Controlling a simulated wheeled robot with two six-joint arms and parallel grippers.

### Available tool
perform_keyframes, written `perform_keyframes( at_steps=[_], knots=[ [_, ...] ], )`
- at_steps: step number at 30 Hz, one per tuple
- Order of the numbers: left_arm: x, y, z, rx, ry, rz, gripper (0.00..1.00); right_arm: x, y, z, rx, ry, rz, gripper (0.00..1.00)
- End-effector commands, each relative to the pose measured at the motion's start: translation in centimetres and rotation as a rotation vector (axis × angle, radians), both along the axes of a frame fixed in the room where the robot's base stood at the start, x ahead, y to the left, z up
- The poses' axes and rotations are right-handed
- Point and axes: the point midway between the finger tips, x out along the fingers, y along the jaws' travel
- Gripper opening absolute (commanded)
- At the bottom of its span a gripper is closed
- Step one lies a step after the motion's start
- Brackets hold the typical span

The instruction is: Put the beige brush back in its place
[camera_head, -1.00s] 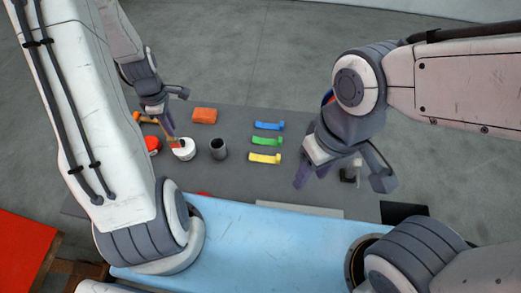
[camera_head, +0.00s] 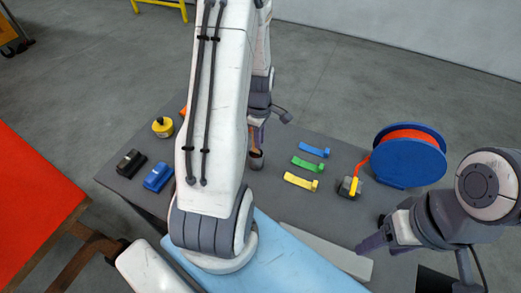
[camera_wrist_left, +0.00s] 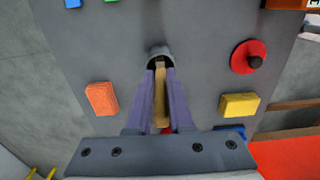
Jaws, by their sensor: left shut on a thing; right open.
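The beige brush (camera_wrist_left: 161,92) is upright between the purple fingers of my left gripper (camera_wrist_left: 160,105), which is shut on it. In the head view my left gripper (camera_head: 258,128) is above the dark grey cup (camera_head: 256,161), partly hidden by my own arm. In the left wrist view the cup (camera_wrist_left: 160,52) is just beyond the fingertips, and the brush's far end overlaps its opening. I cannot tell how deep the brush is in it. My right gripper (camera_head: 408,248) is open and empty near the table's front right.
Blue, green (camera_head: 309,165) and yellow clips lie right of the cup. A blue reel (camera_head: 408,156) with an orange strap stands at the right. Black (camera_head: 131,162) and blue blocks (camera_head: 158,177) lie left.

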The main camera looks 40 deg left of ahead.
Motion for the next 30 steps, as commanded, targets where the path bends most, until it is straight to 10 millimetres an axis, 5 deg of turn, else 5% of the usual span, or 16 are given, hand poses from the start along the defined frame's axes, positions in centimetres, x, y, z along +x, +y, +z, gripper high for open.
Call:
perform_keyframes(
  at_steps=[6,19,20,21,30],
  knots=[
    [0.1,-0.1,-3.2,0.0,0.001,-0.002,0.0,0.0,0.0,-2.8,0.0,0.0,-0.004,0.63],
    [0.1,-0.2,-3.5,0.0,0.001,-0.002,0.0,0.0,0.0,-3.0,0.0,0.0,-0.004,0.63],
    [0.1,-0.2,-3.4,0.0,0.001,-0.002,0.31,0.0,0.0,-2.8,0.001,0.0,-0.004,0.63],
    [0.1,-0.2,-3.3,0.0,0.001,-0.002,0.46,0.0,0.0,-2.8,0.001,0.0,-0.004,0.63],
    [0.1,-0.2,-3.3,0.0,0.001,-0.002,0.49,0.0,0.0,-2.8,0.001,0.0,-0.004,0.63]
  ],
)
